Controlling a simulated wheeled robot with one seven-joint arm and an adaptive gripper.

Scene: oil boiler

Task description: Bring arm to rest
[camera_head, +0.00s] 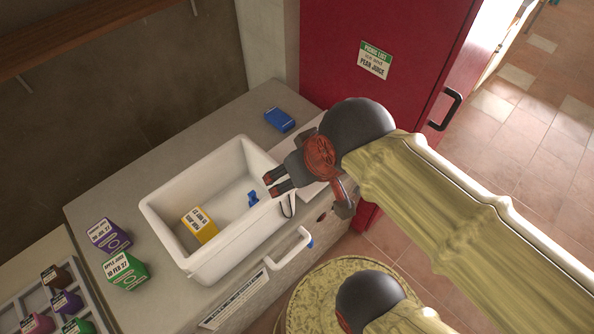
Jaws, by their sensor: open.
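My gripper (278,182) is at the end of my arm, which reaches in from the right side of the picture. Its two dark fingers with red marks point left, over the right side of a white bin (160,207). The fingers are apart with nothing between them. In the bin lie a yellow carton (200,225) and a small blue object (253,198). The bin stands on a grey counter (90,208). My wrist hides part of the counter's right end.
A purple carton (108,236) and a green carton (125,270) stand left of the bin. A blue box (279,120) lies behind it. A red cabinet (340,45) with a black handle (446,108) is behind my arm. Small cartons sit in a tray (20,298) at lower left. Tiled floor (540,160) is open at right.

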